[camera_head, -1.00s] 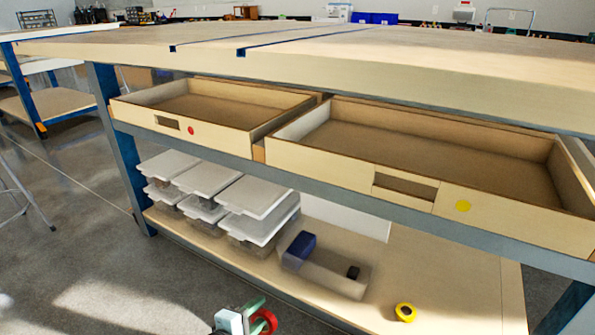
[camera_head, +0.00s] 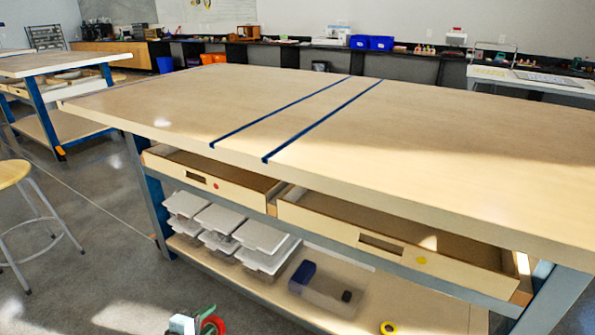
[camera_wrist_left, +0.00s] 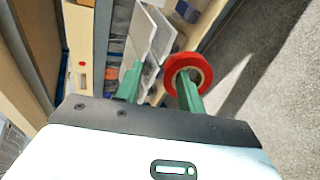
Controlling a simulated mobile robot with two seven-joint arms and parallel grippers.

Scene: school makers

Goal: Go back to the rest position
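My left gripper (camera_head: 208,318) shows at the bottom edge of the head view, in front of the workbench (camera_head: 330,130). In the left wrist view its two green fingers (camera_wrist_left: 158,85) stand apart, so it is open. A red tape roll (camera_wrist_left: 206,63) is around the right-hand finger in that view. The other finger appears clear of the roll. The roll also shows at the bottom of the head view (camera_head: 220,322). My right gripper is not in view.
Two drawers, left (camera_head: 208,188) and right (camera_head: 345,228), are pulled out under the tabletop. A stool (camera_head: 14,172) stands left; floor between is clear.

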